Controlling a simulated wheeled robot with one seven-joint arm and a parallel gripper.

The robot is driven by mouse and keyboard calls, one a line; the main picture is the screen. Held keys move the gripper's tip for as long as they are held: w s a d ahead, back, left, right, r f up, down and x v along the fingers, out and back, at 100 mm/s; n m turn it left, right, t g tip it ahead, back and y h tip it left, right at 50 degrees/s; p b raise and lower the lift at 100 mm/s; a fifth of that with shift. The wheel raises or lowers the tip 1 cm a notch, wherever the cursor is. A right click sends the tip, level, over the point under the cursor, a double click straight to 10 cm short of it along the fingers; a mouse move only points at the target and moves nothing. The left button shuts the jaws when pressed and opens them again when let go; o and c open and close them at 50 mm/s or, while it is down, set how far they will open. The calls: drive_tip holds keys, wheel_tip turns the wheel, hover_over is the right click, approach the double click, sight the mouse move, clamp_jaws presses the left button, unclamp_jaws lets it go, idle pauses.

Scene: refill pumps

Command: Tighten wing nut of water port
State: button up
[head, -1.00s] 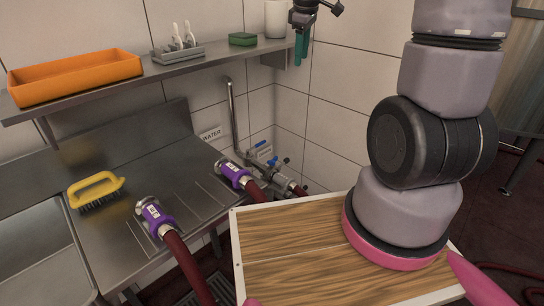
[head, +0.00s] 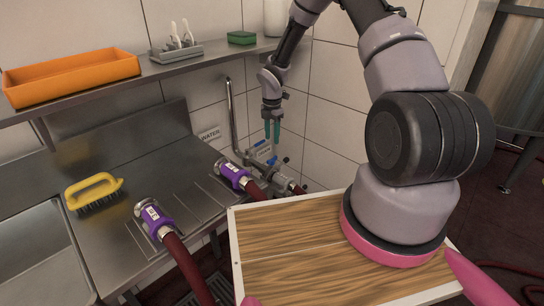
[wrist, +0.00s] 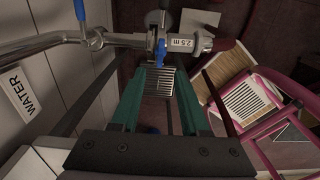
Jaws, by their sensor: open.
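My gripper (head: 272,138) hangs above the pipe fittings at the wall, its two green fingers pointing down. The wrist view shows the fingers (wrist: 163,75) apart with nothing held. The water port's pipework (head: 262,172) runs along the wall under my gripper. The wing nut is too small to make out surely. A blue valve handle (wrist: 161,52) shows between and beyond the fingers. The WATER sign (head: 209,134) is on the wall.
Two purple-ended hose couplings (head: 155,216) (head: 233,173) lie by the steel drainboard (head: 120,170). A yellow brush (head: 94,188) lies on it. The shelf (head: 175,72) with an orange tray (head: 70,77) is above left. My wooden deck is in front.

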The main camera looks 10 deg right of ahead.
sight(272, 158)
wheel_tip(272, 158, down, 10)
drive_tip(key=shift+r, duration=0.1)
idle(0.4)
clamp_jaws()
